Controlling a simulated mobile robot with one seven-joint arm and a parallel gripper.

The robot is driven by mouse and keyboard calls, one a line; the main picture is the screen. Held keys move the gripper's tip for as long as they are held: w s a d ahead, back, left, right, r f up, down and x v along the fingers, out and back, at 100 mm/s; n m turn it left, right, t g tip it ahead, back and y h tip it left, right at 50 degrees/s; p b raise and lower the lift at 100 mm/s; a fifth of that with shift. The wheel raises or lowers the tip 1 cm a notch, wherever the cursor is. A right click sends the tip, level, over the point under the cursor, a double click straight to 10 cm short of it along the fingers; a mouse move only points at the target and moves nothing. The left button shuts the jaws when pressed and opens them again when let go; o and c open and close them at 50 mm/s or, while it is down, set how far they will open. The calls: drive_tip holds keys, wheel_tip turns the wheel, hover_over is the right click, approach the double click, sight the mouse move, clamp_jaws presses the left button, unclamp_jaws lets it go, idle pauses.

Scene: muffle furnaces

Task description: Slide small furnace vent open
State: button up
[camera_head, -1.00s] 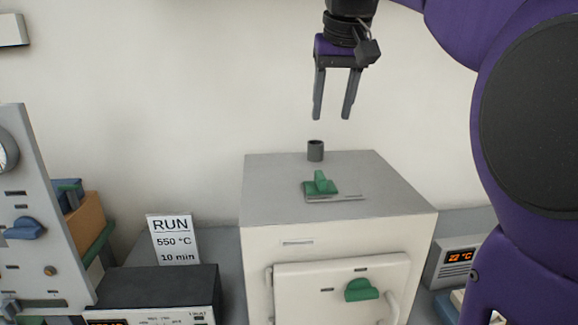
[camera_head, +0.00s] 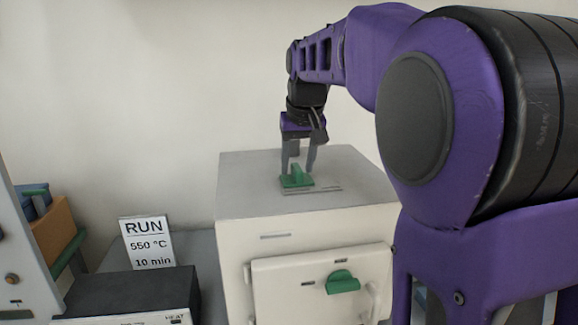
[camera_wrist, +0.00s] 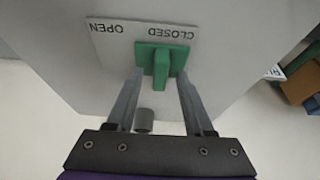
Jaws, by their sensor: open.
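The small furnace (camera_head: 300,235) is a white box with a grey top. On its top sits the green vent slider (camera_head: 297,179), a flat plate with an upright tab. In the wrist view the slider (camera_wrist: 161,62) stands at the CLOSED end of a label plate (camera_wrist: 112,38); the OPEN end is to the left there. My gripper (camera_head: 299,172) is open and lowered over the slider. In the wrist view its fingers (camera_wrist: 158,80) are on either side of the green tab, with gaps visible. Whether a finger touches the slider is unclear.
A grey vent pipe (camera_wrist: 144,119) stands on the furnace top close to my fingers. A RUN sign (camera_head: 148,243) and a dark-topped unit (camera_head: 130,293) stand left of the furnace.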

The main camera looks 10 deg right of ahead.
clamp_jaws()
idle(0.3)
idle(1.2)
